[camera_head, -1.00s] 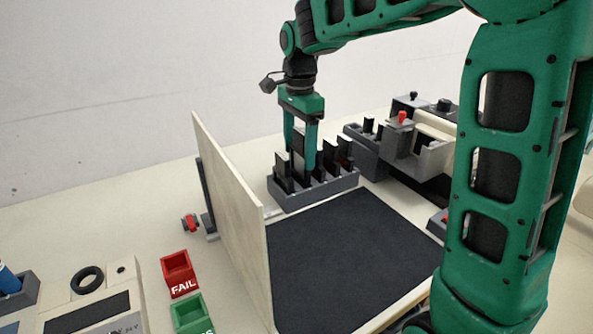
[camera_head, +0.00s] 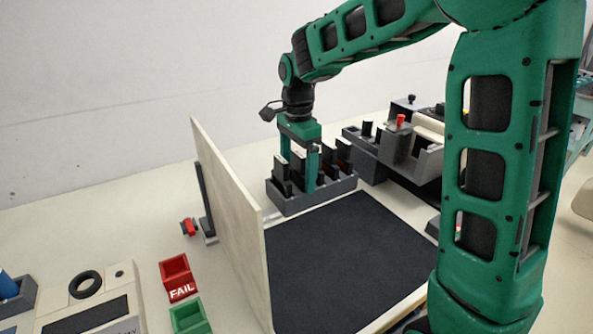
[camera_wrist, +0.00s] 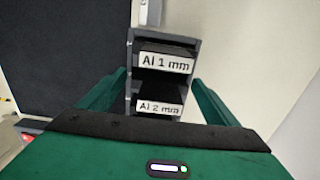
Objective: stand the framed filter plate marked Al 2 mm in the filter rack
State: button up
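The filter plate marked Al 2 mm (camera_wrist: 159,108) stands in a slot of the grey filter rack (camera_head: 322,197), low among the dividers, beside the plate marked Al 1 mm (camera_wrist: 166,63). My gripper (camera_head: 298,180) is over the left part of the rack, pointing down. Its green fingers (camera_wrist: 160,88) are on both sides of the Al 2 mm plate. In the wrist view a narrow gap shows between the fingers and the label, so they look open. The plate's lower part and the fingertips are hidden by the rack.
A pale upright panel (camera_head: 230,210) stands close left of the rack. A dark mat (camera_head: 345,255) lies clear in front. A grey device with a red knob (camera_head: 401,120) stands to the right. Red FAIL (camera_head: 177,278) and green (camera_head: 188,317) bins are at lower left.

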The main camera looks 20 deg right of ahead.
jog(key=shift+r, duration=0.1)
notch_tip(320, 180, up, 12)
jog(key=shift+r, duration=0.1)
dwell(0.5)
jog(key=shift+d, duration=0.1)
jog(key=s+d+f+n, duration=0.35)
jog(key=s+d, duration=0.45)
jog(key=s, duration=0.3)
jog(key=s+d+f+n, duration=0.3)
jog(key=s+d+f, duration=0.2)
jog(key=s+d, duration=0.45)
jog(key=s+f+n, duration=0.1)
jog(key=s+f, duration=0.1)
jog(key=s, duration=0.2)
jog(key=s+f+n, duration=0.1)
jog(key=s, duration=0.3)
jog(key=s+f+n, duration=0.1)
jog(key=s+f, duration=0.1)
jog(key=s, duration=0.1)
jog(key=shift+s+f, duration=0.3)
jog(key=shift+s, duration=0.1)
jog(key=shift+a, duration=0.1)
